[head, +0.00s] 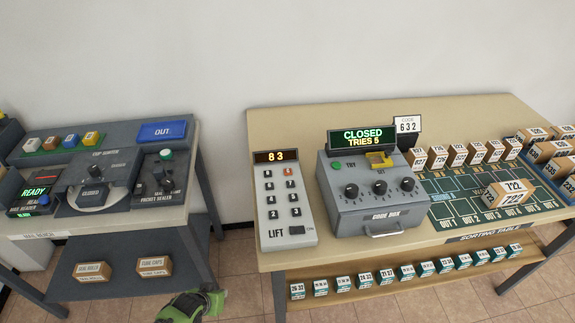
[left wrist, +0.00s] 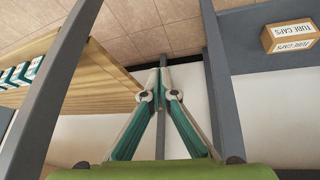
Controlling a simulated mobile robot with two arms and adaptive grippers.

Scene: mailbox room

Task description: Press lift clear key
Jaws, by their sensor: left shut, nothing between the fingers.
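The grey lift keypad (head: 284,235) stands at the left end of the beige table, marked LIFT. Its display (head: 276,156) reads 83. The key labels are too small to tell which is clear. My left gripper (head: 215,298) is low at the bottom edge of the head view, below and left of the keypad, apart from it. In the left wrist view its fingers (left wrist: 160,75) meet at the tips with nothing between them.
The code box (head: 370,215) stands right of the keypad, its display reading CLOSED, TRIES 5. Farther right is the sorting table with numbered boxes (head: 510,190). A grey bench (head: 105,215) with devices stands left. A floor gap separates bench and table.

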